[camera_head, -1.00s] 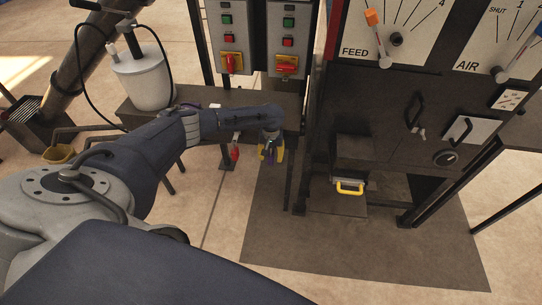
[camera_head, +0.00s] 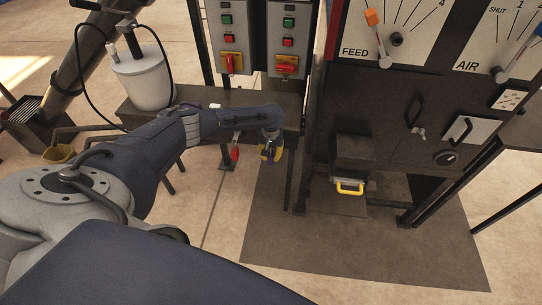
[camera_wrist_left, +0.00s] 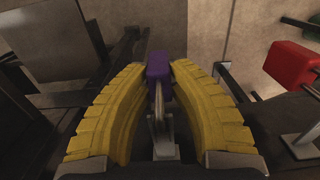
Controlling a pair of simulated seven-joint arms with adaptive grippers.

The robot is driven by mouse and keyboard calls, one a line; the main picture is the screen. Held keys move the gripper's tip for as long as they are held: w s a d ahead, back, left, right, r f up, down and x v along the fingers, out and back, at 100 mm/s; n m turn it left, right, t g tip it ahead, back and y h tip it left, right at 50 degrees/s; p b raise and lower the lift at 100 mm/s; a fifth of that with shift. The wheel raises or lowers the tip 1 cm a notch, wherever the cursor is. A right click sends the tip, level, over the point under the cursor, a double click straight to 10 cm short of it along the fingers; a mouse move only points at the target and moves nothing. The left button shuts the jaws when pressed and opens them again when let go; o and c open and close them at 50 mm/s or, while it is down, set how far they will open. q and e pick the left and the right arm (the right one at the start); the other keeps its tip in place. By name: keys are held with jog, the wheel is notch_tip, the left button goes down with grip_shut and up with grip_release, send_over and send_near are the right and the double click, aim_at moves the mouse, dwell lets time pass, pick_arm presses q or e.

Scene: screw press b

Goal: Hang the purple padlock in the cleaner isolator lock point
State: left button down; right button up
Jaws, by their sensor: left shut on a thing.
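My left gripper (camera_head: 270,154) has yellow fingers and hangs in front of the dark bench, at the end of the dark blue arm. Two grey isolator boxes stand above the bench, each with a red handle on a yellow plate: a left one (camera_head: 231,62) and a right one (camera_head: 287,66). Their labels are too small to tell which is the cleaner's. My right gripper is out of view.
A red padlock (camera_head: 235,153) hangs at the bench's front edge, just left of the gripper; it also shows in the left wrist view (camera_wrist_left: 291,65). A white pot (camera_head: 149,78) stands on the bench (camera_head: 262,98) at left. The dark press cabinet (camera_head: 385,105) stands at right.

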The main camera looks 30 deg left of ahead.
pick_arm(q)
jog(key=c, duration=1.2)
grip_release()
